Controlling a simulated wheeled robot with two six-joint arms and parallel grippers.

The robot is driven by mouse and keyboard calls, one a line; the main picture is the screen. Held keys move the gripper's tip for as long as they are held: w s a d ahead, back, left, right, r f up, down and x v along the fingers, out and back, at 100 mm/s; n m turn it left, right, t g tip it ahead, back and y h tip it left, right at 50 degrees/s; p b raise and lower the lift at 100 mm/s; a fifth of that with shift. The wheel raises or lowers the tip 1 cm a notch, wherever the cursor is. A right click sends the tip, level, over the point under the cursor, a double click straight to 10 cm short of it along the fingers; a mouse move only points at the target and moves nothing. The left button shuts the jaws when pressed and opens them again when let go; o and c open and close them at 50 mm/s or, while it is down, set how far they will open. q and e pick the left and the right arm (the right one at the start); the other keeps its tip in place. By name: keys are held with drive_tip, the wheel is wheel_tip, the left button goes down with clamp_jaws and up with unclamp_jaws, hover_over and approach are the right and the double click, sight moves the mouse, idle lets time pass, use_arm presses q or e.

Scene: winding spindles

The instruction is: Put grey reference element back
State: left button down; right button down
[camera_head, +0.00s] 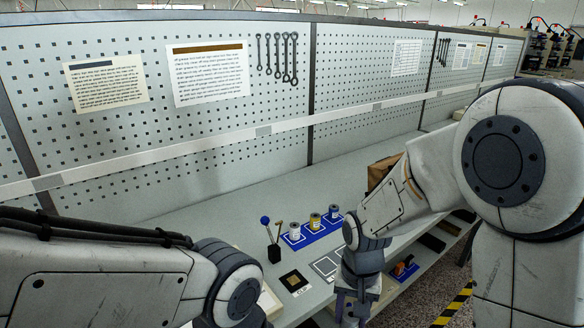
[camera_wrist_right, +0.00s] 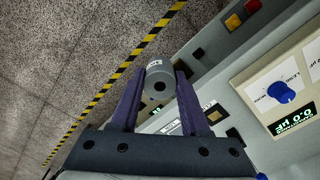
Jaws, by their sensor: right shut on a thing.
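My right gripper (camera_wrist_right: 160,72) is shut on a grey cylinder with a round dark hole in its end, the grey reference element (camera_wrist_right: 155,73). In the right wrist view, the element sits between the two purple-grey fingers, over the edge of the bench and the floor. In the head view my right gripper (camera_head: 352,306) points down at the front of the bench, and the element is hidden there. My left arm comes in at the lower left, but its gripper is out of view.
A blue mat (camera_head: 311,236) with several small cylinders, one yellow (camera_head: 315,222), lies on the bench. Nearby are a black square pad (camera_head: 294,281), white outlined spots (camera_head: 326,264) and a black holder (camera_head: 274,253). In the wrist view a panel has a blue knob (camera_wrist_right: 281,92).

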drive_tip(key=w+d+f+n, duration=0.1)
drive_tip(key=d+f, duration=0.2)
drive_tip(key=f, duration=0.3)
drive_tip(key=w+d+f+n, duration=0.1)
drive_tip(key=d+f+n, duration=0.1)
drive_tip(key=d+f, duration=0.2)
wheel_tip(320, 180, down, 3)
drive_tip(key=shift+w+f, duration=0.1)
drive_tip(key=shift+w, duration=0.3)
drive_tip(key=shift+a, duration=0.1)
